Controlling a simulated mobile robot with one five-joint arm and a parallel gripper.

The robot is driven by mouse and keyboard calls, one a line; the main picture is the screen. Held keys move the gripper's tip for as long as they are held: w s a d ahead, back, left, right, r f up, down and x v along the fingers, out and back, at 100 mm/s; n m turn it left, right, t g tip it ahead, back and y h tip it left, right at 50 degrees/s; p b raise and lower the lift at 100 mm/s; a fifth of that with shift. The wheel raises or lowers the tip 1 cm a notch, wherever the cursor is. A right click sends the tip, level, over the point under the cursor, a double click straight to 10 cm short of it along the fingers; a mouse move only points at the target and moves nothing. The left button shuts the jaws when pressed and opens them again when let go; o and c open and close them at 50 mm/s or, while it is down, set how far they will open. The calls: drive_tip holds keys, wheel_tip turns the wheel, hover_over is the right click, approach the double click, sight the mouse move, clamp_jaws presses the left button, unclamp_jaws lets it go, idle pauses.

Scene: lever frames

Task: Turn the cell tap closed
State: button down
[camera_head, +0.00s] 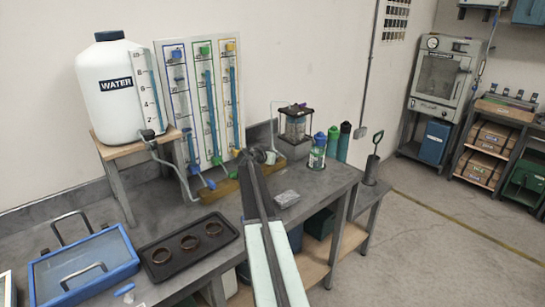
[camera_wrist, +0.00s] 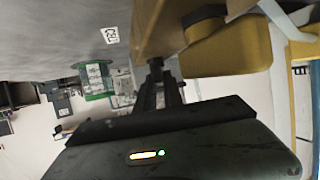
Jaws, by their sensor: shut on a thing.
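A panel (camera_head: 203,105) with blue, green and yellow-edged columns stands behind the bench, with coloured taps along its foot. My gripper (camera_head: 256,156) reaches in at the foot of the yellow column, by the wooden base (camera_head: 222,189). It is shut on a small part there, which I take to be the cell tap; its handle is mostly hidden by my jaws. In the wrist view my gripper (camera_wrist: 155,64) points in close to a tan surface (camera_wrist: 168,22), with a large yellow block (camera_wrist: 225,55) just to the right. The handle's angle cannot be told.
A white water tank (camera_head: 109,90) stands left on a wooden stand. A lidded vessel (camera_head: 295,124) and several bottles (camera_head: 318,150) stand right of my gripper. A black tray (camera_head: 186,250) with three rings and a blue-framed box (camera_head: 85,262) lie at the front left.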

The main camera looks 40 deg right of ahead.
drive_tip(key=shift+w+a+m+g, duration=0.15)
drive_tip(key=shift+w+m+g, duration=0.1)
drive_tip(key=shift+m+g, duration=0.3)
drive_tip(key=shift+f, duration=0.1)
drive_tip(key=c, duration=1.5)
unclamp_jaws()
drive_tip(key=shift+o, duration=0.2)
drive_tip(key=shift+g, duration=0.25)
drive_tip(key=shift+s, duration=0.1)
drive_tip(key=p+v, duration=0.3)
drive_tip(key=v, duration=0.5)
drive_tip(key=shift+f, duration=0.1)
